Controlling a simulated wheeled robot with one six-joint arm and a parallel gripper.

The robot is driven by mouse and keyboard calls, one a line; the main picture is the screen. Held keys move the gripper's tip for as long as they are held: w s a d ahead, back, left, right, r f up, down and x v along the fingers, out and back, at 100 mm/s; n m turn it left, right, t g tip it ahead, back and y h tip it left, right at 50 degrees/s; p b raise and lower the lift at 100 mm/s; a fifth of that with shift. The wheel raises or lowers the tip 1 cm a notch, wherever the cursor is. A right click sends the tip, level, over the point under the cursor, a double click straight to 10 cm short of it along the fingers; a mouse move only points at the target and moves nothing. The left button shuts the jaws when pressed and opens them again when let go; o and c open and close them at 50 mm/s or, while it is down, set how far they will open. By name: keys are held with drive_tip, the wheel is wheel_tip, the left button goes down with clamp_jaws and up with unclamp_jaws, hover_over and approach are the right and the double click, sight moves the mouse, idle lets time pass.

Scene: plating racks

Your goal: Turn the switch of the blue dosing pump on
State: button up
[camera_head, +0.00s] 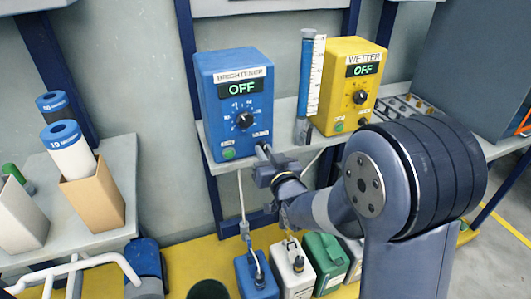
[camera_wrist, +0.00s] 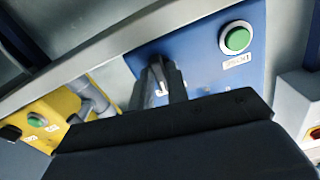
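The blue dosing pump (camera_head: 232,104), labelled BRIGHTENER, stands on the shelf with its display reading OFF. A black dial is on its front, a green button (camera_head: 228,153) at lower left and a small label at lower right. My gripper (camera_head: 263,150) is at the pump's lower right corner, below that label, and covers the spot there. In the wrist view, the pump's blue front (camera_wrist: 200,66) shows the green button (camera_wrist: 237,38). My dark fingertips (camera_wrist: 160,82) are close to the pump face; a pale bit shows between them. The switch cannot be made out clearly, nor whether the fingers touch it.
A yellow pump (camera_head: 340,68), labelled WETTER and also OFF, stands to the right. A blue tube with a scale (camera_head: 304,85) stands between the pumps. Canisters (camera_head: 297,275) stand below the shelf. Cups and holders (camera_head: 92,203) are on the left bench.

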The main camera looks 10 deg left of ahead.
clamp_jaws()
drive_tip(key=m+b, duration=0.5)
drive_tip(key=shift+m, duration=0.3)
drive_tip(key=shift+o, duration=2.1)
unclamp_jaws()
